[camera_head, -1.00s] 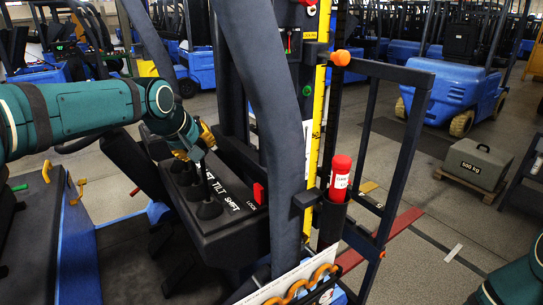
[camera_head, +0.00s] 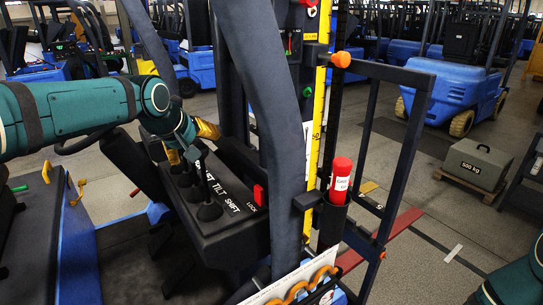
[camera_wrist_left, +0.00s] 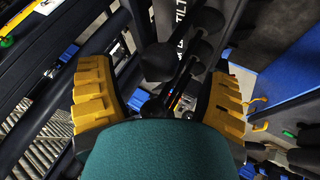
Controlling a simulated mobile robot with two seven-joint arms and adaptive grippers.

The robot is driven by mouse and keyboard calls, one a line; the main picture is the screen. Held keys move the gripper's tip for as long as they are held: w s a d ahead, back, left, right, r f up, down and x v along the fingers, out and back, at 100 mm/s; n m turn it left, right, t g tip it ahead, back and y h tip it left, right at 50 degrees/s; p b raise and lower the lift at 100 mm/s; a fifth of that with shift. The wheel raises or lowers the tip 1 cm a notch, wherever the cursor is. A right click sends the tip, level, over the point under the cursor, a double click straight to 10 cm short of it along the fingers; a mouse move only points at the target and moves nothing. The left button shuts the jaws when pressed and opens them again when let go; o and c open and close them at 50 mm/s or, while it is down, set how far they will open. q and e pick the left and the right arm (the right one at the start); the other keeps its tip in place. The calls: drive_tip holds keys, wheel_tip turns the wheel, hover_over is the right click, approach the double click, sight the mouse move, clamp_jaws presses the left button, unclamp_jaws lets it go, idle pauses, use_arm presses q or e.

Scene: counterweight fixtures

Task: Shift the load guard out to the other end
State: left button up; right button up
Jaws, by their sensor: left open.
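The load guard (camera_head: 402,160), which I take to be the dark upright frame, stands at the right of the forklift mast in the head view. The lever console (camera_head: 230,225) left of the mast is lettered TILT, SHIFT and LOCK. The front lever (camera_head: 206,187) rises from a black boot near the SHIFT lettering. My left gripper (camera_head: 190,143) is open at the lever tops, with yellow fingers apart. In the wrist view, black lever knobs (camera_wrist_left: 160,62) show between and beyond the fingers; I see no grip on them. My right gripper is out of view.
A red LOCK piece (camera_head: 258,194) sits on the console. A red cylinder (camera_head: 341,180) stands in a holder by the mast. A grey 500 kg weight (camera_head: 478,163) rests on a pallet at right. The thick dark post (camera_head: 255,90) stands close right of my left gripper.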

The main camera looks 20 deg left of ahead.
use_arm(q)
drive_tip(key=p+v, duration=0.2)
drive_tip(key=v, duration=0.6)
drive_tip(key=shift+s+r+p, duration=0.25)
drive_tip(key=shift+r+p, duration=0.05)
